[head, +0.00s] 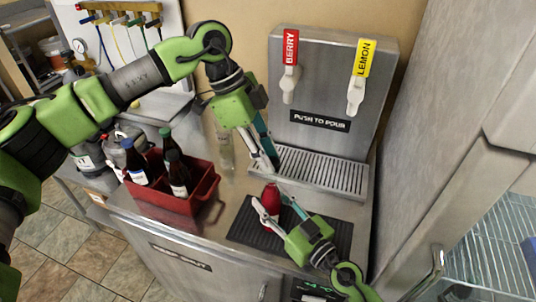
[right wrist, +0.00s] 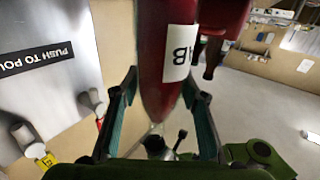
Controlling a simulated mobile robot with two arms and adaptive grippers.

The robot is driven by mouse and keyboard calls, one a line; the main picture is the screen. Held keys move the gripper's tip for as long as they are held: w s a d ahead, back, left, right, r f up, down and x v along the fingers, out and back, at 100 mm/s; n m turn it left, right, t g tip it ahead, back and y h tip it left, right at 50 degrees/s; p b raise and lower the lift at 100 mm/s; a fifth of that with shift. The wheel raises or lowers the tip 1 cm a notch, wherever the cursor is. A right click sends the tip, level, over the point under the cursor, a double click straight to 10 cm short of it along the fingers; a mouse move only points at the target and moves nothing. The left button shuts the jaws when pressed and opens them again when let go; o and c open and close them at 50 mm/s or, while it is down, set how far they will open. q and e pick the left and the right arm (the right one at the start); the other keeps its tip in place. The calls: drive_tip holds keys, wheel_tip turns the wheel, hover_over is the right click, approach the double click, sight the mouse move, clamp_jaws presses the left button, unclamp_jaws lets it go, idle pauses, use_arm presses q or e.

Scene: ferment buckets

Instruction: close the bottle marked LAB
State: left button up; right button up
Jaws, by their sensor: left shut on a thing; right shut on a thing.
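A red bottle (head: 271,197) stands upright over the dark mat in the head view. In the right wrist view the bottle (right wrist: 165,75) fills the middle, upside down, with a white label on which the letters "AB" show. My right gripper (head: 275,210) is shut on this bottle, one finger on each side. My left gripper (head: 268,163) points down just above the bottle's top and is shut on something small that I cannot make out. Whether it touches the bottle's mouth is hidden.
A red crate (head: 207,205) with several dark bottles stands left on the counter. A clear bottle (head: 225,150) stands behind it, close to my left gripper. The steel dispenser (head: 320,130) with two taps and a drip tray (head: 315,173) is behind. The mat (head: 250,228) has bare room.

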use_arm(q)
drive_tip(key=shift+f, duration=0.3)
drive_tip(key=shift+f, duration=0.9)
drive_tip(key=shift+f, duration=0.55)
idle(0.3)
